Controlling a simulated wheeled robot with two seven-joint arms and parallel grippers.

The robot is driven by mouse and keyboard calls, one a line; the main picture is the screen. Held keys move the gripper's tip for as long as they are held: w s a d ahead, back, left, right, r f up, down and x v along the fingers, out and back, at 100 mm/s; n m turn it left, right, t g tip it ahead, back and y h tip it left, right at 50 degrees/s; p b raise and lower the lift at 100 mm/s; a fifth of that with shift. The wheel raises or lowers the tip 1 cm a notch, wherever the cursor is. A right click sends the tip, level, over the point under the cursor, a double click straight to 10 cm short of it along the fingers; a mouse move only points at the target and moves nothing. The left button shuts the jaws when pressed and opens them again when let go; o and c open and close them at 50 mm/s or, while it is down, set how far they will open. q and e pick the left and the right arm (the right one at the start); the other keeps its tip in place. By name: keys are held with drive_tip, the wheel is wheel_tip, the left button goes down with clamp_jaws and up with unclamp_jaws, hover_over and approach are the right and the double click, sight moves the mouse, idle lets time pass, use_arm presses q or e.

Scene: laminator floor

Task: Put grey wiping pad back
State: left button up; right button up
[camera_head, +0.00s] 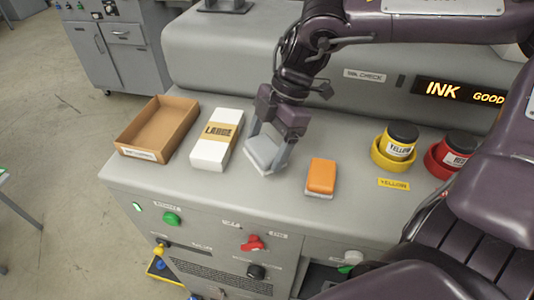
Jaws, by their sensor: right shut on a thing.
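My right gripper (268,150) points down over the middle of the grey machine top and is shut on the grey wiping pad (262,152). The pad is a small light grey block on a paler base, tilted in the picture, between the fingers. It is at or just above the surface; I cannot tell whether it touches. An orange pad (321,177) with a pale base lies on the top to the right of the gripper. My left gripper does not show.
A white box marked LARGE (217,140) lies just left of the gripper. An open cardboard tray (158,130) is farther left. A yellow ink jar (399,143) and a red ink jar (456,150) stand in coloured holders at right. Knobs and switches line the front panel.

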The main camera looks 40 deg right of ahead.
sight(267, 159)
wheel_tip(267, 159, down, 4)
drive_tip(key=shift+s+f+p, duration=0.1)
drive_tip(key=shift+f+p, duration=0.15)
drive_tip(key=shift+p, duration=0.15)
drive_tip(key=shift+f, duration=0.1)
drive_tip(key=shift+f+b, duration=0.2)
drive_tip(key=shift+b, duration=0.1)
drive_tip(key=o, duration=0.9)
drive_tip(key=shift+r, duration=0.1)
drive_tip(key=shift+r+p, duration=0.15)
drive_tip(key=shift+p, duration=0.15)
drive_tip(key=shift+r, duration=0.15)
drive_tip(key=b+v, duration=0.2)
drive_tip(key=v, duration=0.9)
drive_tip(key=shift+d+r, duration=0.1)
drive_tip(key=shift+r, duration=0.25)
